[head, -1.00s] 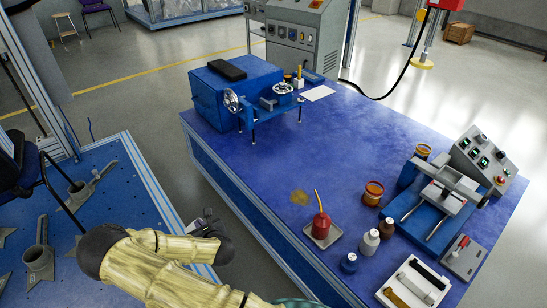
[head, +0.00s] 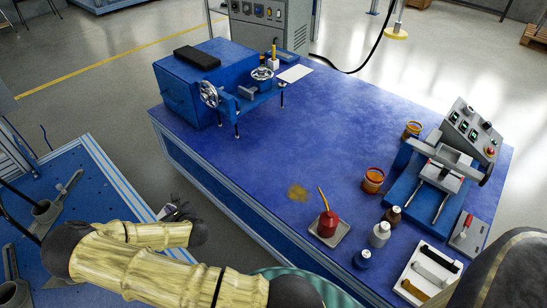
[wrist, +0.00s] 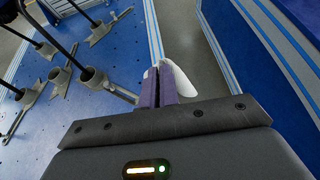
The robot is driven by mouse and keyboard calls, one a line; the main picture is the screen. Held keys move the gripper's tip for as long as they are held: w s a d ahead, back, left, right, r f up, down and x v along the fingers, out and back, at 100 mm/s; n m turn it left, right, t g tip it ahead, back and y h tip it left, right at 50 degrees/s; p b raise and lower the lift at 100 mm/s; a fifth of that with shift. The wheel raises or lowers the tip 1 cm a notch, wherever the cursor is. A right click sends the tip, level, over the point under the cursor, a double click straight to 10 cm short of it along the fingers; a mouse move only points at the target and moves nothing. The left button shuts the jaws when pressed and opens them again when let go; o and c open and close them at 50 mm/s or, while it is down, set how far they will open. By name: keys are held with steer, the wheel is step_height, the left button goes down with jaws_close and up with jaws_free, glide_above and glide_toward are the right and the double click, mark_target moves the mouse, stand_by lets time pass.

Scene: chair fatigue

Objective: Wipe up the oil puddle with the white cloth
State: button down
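The oil puddle (head: 297,192) is a small yellow-brown patch on the blue table top, left of the red oil can. My gripper (head: 178,209) is partly hidden behind my arm in the head view. It is low in the gap between the two blue tables, away from the puddle. In the wrist view the purple fingers (wrist: 160,87) are close together. A white piece that looks like the white cloth (wrist: 182,80) shows on both sides of them, pinched between them.
The red oil can (head: 328,224) stands on a small tray beside the puddle, with bottles (head: 380,234) and an amber jar (head: 373,181) to its right. A flat white sheet (head: 295,73) lies by the blue machine (head: 215,85). The table's middle (head: 300,135) is clear.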

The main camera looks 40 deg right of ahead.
steer(key=shift+w, duration=0.1)
stand_by(0.3)
steer(key=s+d+r+m+g+h+p, duration=0.1)
steer(key=s+d+m+g+h+p, duration=0.2)
steer(key=d, duration=0.6)
steer(key=s+d+r+m+g+h+p, duration=0.1)
steer(key=s+d+m+g+h+p, duration=0.2)
steer(key=d+m, duration=0.4)
steer(key=s+d+r+m+g+h+p, duration=0.1)
steer(key=s+d+m+g+h+p, duration=0.2)
steer(key=d, duration=0.9)
steer(key=shift+s+d+r+m+g+h, duration=0.1)
steer(key=shift+d+m+g+h, duration=0.1)
steer(key=shift+m+g, duration=0.4)
steer(key=shift+s+d+r+m+g+h, duration=0.1)
steer(key=shift+d+m+g+h, duration=0.1)
steer(key=shift+m+g, duration=0.35)
steer(key=s+d+r+m+g+h+p, duration=0.2)
steer(key=s+d+r+m+g+p, duration=0.1)
steer(key=s+d+r+m+g, duration=0.2)
steer(key=shift+s+d+r+m, duration=0.45)
steer(key=shift+s+d+m, duration=0.2)
steer(key=shift+s+d, duration=0.1)
steer(key=shift+f, duration=0.15)
